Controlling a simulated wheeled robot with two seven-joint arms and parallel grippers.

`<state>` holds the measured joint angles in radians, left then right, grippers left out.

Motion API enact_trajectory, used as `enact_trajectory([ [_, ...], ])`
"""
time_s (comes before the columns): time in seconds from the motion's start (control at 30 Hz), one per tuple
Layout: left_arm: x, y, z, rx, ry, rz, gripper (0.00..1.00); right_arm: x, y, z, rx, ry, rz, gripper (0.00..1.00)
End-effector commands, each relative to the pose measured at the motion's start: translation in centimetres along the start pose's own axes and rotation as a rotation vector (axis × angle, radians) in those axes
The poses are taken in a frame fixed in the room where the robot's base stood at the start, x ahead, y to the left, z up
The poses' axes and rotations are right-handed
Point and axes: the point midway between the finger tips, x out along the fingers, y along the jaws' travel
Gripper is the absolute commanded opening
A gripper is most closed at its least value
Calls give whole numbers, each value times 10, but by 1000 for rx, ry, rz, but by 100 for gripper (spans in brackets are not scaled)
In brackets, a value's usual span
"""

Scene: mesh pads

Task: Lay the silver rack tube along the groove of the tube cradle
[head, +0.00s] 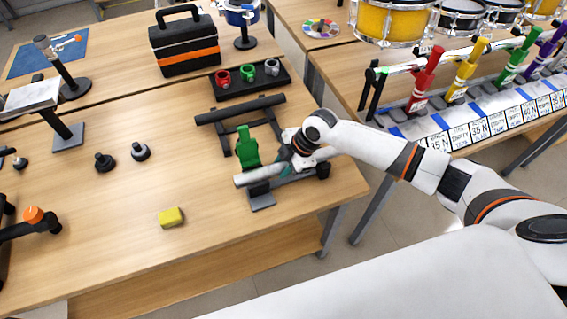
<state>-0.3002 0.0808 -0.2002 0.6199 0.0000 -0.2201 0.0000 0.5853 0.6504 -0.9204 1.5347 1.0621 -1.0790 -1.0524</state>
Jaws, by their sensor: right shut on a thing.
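The silver rack tube (256,176) lies slantwise near the table's right front corner, its bare end pointing left. My right gripper (287,163) is shut on it around its middle, and the gripper hides part of the tube. The dark tube cradle (262,201) is just below and in front of the tube. The tube covers most of the cradle's groove, so I cannot tell whether it touches the groove or hovers just above it. My left gripper is not in view.

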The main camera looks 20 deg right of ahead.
Motion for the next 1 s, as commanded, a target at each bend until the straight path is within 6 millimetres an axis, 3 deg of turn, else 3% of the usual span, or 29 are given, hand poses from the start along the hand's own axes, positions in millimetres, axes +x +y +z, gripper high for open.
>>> enact_trajectory([
  [0.03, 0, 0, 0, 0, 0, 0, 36, -1, -1, 0, 0, -1, -2, 2],
  [0.07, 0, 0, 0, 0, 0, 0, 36, -1, -1, 0, 0, -1, -2, 37],
  [0.2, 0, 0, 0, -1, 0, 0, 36, -1, -1, 0, 0, -1, -1, 59],
  [0.57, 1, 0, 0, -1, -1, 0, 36, -5, 0, -1, 0, 1, -1, 59],
  [0.67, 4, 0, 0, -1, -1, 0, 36, -17, 0, -1, 0, 1, -2, 59],
  [1.0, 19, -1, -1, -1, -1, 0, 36, -88, -1, -1, -1, 2, -4, 59],
])
